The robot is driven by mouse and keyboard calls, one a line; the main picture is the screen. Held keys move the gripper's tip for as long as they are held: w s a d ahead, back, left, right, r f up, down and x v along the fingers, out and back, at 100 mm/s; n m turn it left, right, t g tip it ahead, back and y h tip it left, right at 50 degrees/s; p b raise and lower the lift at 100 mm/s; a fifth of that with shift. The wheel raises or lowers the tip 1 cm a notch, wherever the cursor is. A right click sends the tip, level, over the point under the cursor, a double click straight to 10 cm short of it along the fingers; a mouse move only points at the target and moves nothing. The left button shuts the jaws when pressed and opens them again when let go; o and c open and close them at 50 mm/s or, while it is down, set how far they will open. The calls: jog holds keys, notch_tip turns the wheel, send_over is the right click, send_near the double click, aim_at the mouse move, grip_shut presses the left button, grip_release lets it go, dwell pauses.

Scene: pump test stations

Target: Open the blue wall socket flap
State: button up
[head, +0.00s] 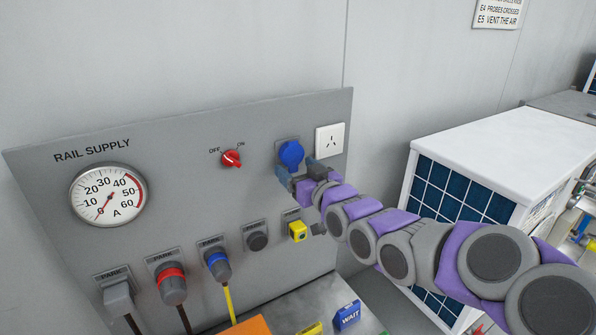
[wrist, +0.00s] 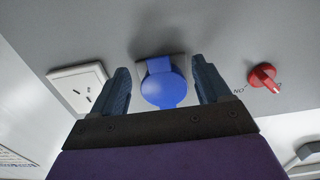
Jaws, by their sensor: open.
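The blue wall socket flap (head: 291,153) is a round blue lid on a grey square plate, on the upper right of the grey panel. It looks shut over its socket. In the wrist view the flap (wrist: 163,88) lies between the two fingers of my gripper (wrist: 163,85), with its hinge tab at the top of the picture. My gripper (head: 299,174) is open, with a finger on each side of the flap. I see gaps between the fingers and the flap; whether they touch anywhere I cannot tell. My gripper partly hides the area just below the flap.
A white wall socket (head: 330,139) sits close right of the flap. A red OFF/ON knob (head: 231,158) is to its left. Below are a yellow connector (head: 297,231) and parked plugs with cables (head: 217,264). A white-topped cabinet (head: 500,150) stands right, near my arm.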

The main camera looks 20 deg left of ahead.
jog(key=shift+c, duration=0.4)
grip_shut()
dwell(0.4)
